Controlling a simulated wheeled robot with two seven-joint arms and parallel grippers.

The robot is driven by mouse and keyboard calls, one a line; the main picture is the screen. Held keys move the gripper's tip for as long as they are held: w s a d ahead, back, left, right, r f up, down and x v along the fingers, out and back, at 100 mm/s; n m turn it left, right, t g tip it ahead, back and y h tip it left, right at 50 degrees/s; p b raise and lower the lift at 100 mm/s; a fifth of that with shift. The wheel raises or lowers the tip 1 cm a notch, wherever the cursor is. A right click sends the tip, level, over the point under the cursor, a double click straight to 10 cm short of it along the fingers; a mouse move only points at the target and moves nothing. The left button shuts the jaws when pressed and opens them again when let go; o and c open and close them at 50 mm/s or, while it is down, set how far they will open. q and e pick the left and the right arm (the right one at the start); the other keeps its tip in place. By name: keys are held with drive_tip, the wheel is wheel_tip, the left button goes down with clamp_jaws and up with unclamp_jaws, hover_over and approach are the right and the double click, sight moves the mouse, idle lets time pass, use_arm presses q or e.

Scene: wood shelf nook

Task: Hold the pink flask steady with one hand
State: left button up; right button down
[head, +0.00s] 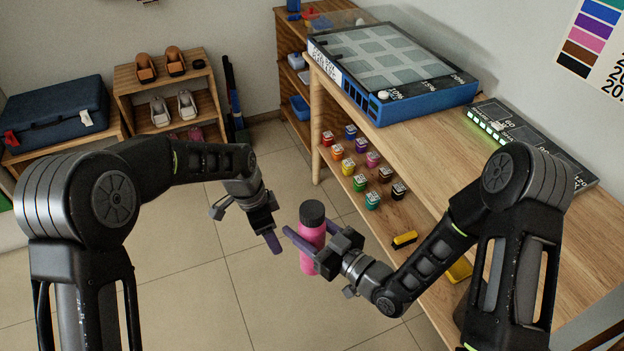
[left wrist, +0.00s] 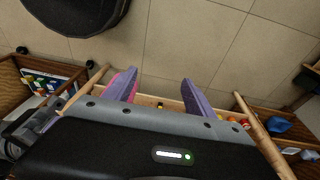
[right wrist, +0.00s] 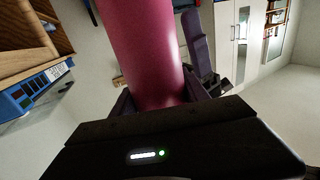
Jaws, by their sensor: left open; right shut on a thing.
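The pink flask (head: 312,240) with a black cap stands about upright in mid-air in the head view. My right gripper (head: 312,248) is shut on its body, and its purple fingers lie along the flask. In the right wrist view the pink flask (right wrist: 146,50) fills the middle, between the fingers. My left gripper (head: 268,232) is open and empty, just left of the flask and apart from it. In the left wrist view its two purple fingers (left wrist: 158,92) are spread. The dark round shape at the top left of that view I cannot identify for sure.
A wooden table (head: 430,135) at the right bears a blue-framed board (head: 390,65) and a dark panel with green lights (head: 530,140). Several coloured bottles stand on its lower shelf (head: 400,205). A shoe rack (head: 165,95) and blue case (head: 58,115) are at the back left. The tiled floor between is clear.

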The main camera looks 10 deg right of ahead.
use_arm(q)
wheel_tip(320, 180, up, 10)
drive_tip(key=w+d+f+m, duration=0.1)
drive_tip(key=w+d+m, duration=0.1)
drive_tip(key=m, duration=0.1)
wheel_tip(320, 180, up, 12)
drive_tip(key=m+y, duration=0.2)
drive_tip(key=m, duration=0.7)
hover_over(312, 209)
drive_tip(key=shift+w+a, duration=0.15)
drive_tip(key=shift+w, duration=0.15)
drive_tip(key=shift+s+r+m, duration=0.3)
drive_tip(key=shift+s+m, duration=0.05)
drive_tip(key=shift+m, duration=0.25)
drive_tip(key=shift+f, duration=0.1)
drive_tip(key=shift+f, duration=3.95)
